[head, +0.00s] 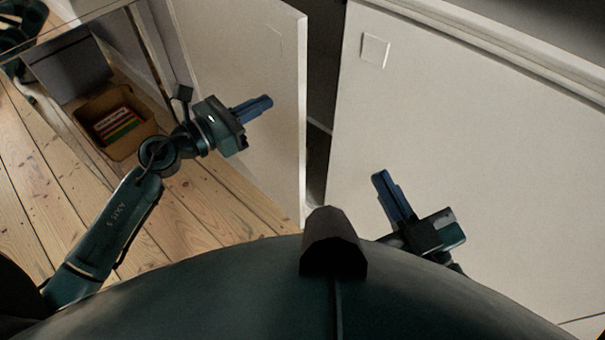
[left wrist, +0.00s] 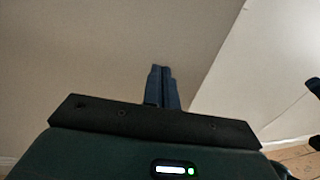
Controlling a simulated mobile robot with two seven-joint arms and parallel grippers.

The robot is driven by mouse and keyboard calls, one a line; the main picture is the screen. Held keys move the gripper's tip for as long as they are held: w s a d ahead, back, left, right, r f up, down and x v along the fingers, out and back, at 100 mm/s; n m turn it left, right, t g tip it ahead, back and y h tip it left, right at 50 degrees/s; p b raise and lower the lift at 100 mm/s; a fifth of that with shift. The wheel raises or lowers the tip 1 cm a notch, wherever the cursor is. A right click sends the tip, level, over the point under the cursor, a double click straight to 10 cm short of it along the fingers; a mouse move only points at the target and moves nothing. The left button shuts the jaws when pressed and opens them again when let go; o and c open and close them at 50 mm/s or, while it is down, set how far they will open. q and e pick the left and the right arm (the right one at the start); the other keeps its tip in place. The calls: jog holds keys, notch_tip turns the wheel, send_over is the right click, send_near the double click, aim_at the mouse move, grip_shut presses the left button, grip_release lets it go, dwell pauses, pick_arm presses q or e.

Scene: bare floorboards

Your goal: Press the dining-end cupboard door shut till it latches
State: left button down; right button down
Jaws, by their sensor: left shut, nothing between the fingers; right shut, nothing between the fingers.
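A pale cupboard door (head: 235,60) stands ajar left of centre in the head view, its free edge (head: 303,120) beside a dark gap. A pale panel also fills much of the left wrist view (left wrist: 90,50). My left gripper (head: 265,102) is shut and empty, its fingertips pointing at the door's face. I cannot tell whether they touch it. The shut fingers also show in the left wrist view (left wrist: 160,75). My right gripper (head: 382,178) is shut and empty in front of the pale panel to the right.
The neighbouring pale panel (head: 450,130) carries a small square plate (head: 374,50). A dark opening (head: 320,80) lies between it and the door. A box (head: 103,112) with colourful flat items sits on the floorboards at left. Bare floorboards (head: 30,190) lie at the lower left.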

pick_arm(q)
jog(key=shift+p+x, duration=0.35)
jog(key=shift+x, duration=2.15)
jog(key=shift+x, duration=2.4)
jog(key=shift+s+d, duration=0.1)
jog(key=b, duration=0.2)
send_near(276, 97)
jog(key=shift+x, duration=1.3)
